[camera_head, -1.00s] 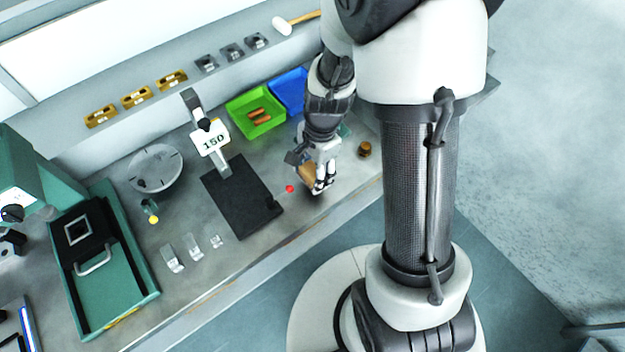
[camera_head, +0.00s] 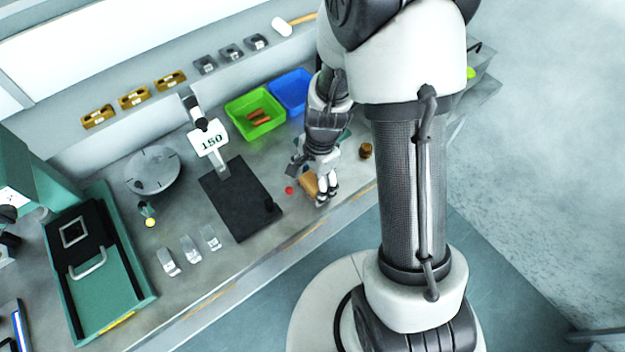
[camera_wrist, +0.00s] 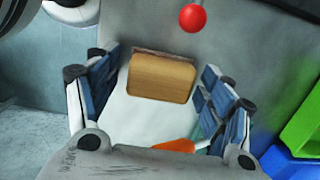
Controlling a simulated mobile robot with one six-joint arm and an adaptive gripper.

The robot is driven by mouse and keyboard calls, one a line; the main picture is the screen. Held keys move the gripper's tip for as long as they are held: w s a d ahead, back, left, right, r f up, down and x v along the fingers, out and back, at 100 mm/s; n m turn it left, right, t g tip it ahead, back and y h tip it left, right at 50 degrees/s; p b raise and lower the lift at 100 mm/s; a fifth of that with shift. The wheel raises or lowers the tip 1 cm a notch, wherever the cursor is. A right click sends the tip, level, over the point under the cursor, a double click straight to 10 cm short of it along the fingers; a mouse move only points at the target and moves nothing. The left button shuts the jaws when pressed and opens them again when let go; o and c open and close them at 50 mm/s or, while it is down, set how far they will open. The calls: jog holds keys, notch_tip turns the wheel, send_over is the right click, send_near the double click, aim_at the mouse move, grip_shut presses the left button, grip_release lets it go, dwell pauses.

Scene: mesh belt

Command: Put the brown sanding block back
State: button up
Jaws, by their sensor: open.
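The brown sanding block (camera_head: 309,184) is at the front part of the bench, right of the black mat, beside my gripper. In the wrist view the block (camera_wrist: 162,78) shows as a tan wooden piece with a darker strip along its far edge. My gripper (camera_head: 326,192) is low over the bench near its front edge. In the wrist view its blue-padded fingers (camera_wrist: 160,90) are spread wide, with the block between them and a gap on each side. I cannot tell whether the block rests flat on the bench.
A red ball-like thing (camera_head: 289,190) lies left of the block. A small brown round thing (camera_head: 366,151) is to the right. Several brass holders line the back ledge.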

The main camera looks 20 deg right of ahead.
jog(key=s+r+n+t+p, duration=0.1)
jog(key=s+r+n+p, duration=0.2)
jog(key=r, duration=1)
jog(key=s+r+n+t+p, duration=0.1)
jog(key=s+r+n, duration=0.25)
jog(key=r, duration=0.95)
jog(key=s+r+n+t+h, duration=0.1)
jog(key=s+r+n+t, duration=0.1)
jog(key=s+r+n, duration=0.3)
jog(key=s+n, duration=0.3)
jog(key=shift+s+r+t, duration=0.25)
jog(key=shift+r+t, duration=0.1)
jog(key=shift+t, duration=0.05)
